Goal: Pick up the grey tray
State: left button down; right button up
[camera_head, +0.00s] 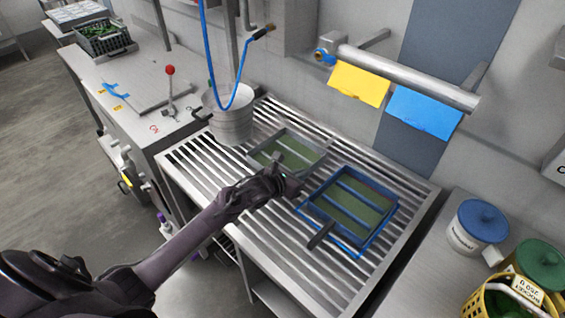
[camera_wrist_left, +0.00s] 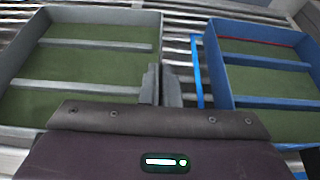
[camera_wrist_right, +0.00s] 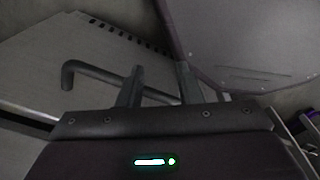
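The grey tray (camera_head: 312,146) sits on the slatted metal rack, with green contents and light crossbars inside. It fills the left of the left wrist view (camera_wrist_left: 100,15). My left gripper (camera_head: 280,166) is at the tray's near side. In the left wrist view its fingers (camera_wrist_left: 161,85) are close together, with the tray's side wall between them. The fingers partly hide that wall. My right gripper (camera_wrist_right: 159,85) is open and empty in the right wrist view, and I do not make it out in the head view.
A blue tray (camera_head: 385,232) with green contents lies just right of the grey tray, a narrow gap apart. A metal bucket (camera_head: 232,122) stands behind left, below a blue hose (camera_head: 211,70). Lidded tubs (camera_head: 478,228) stand at right. A bent grey bar (camera_wrist_right: 90,72) is near my right gripper.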

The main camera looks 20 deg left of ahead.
pick_arm(q)
jog(key=shift+w+r, duration=0.1)
jog(key=shift+r, duration=0.15)
notch_tip(320, 180, up, 20)
jog(key=b, duration=0.2)
jog(key=shift+f, duration=0.2)
dwell(0.9)
jog(key=s+d+r+n+y, duration=0.2)
jog(key=s+r+n+y, duration=0.1)
jog(key=s+r, duration=0.5)
jog(key=s+y, duration=0.1)
jog(key=s, duration=0.2)
jog(key=shift+n+t, duration=0.4)
